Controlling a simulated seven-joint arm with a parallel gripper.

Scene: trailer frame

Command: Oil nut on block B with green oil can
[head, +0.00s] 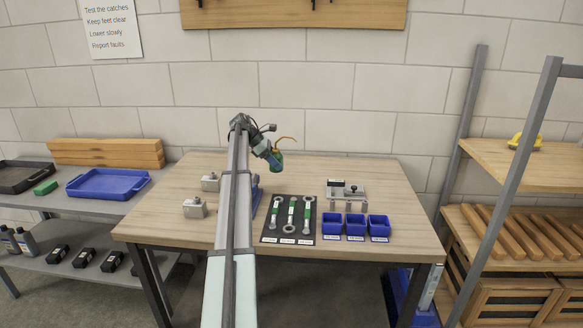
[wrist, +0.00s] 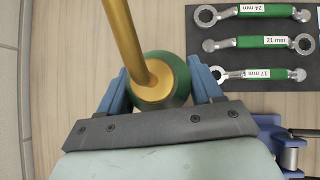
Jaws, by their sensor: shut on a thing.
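The green oil can (head: 276,160) with its thin brass spout is held in the air above the back half of the table. My gripper (head: 266,151) is shut on it. In the wrist view the can's round green body (wrist: 176,82) and gold top sit between the two blue fingers of my gripper (wrist: 160,88). Small grey metal blocks stand on the table: one at the back left (head: 210,183), one at the front left (head: 194,209) and one at the right (head: 354,193). I cannot read which is block B, and no nut is clear.
A dark mat (head: 274,238) holds three green-handled wrenches. Blue bins (head: 356,228) stand to its right on the wooden table (head: 330,170). A blue fixture (wrist: 268,128) is partly hidden beside my arm. The block wall is close behind the table; the table's back right is clear.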

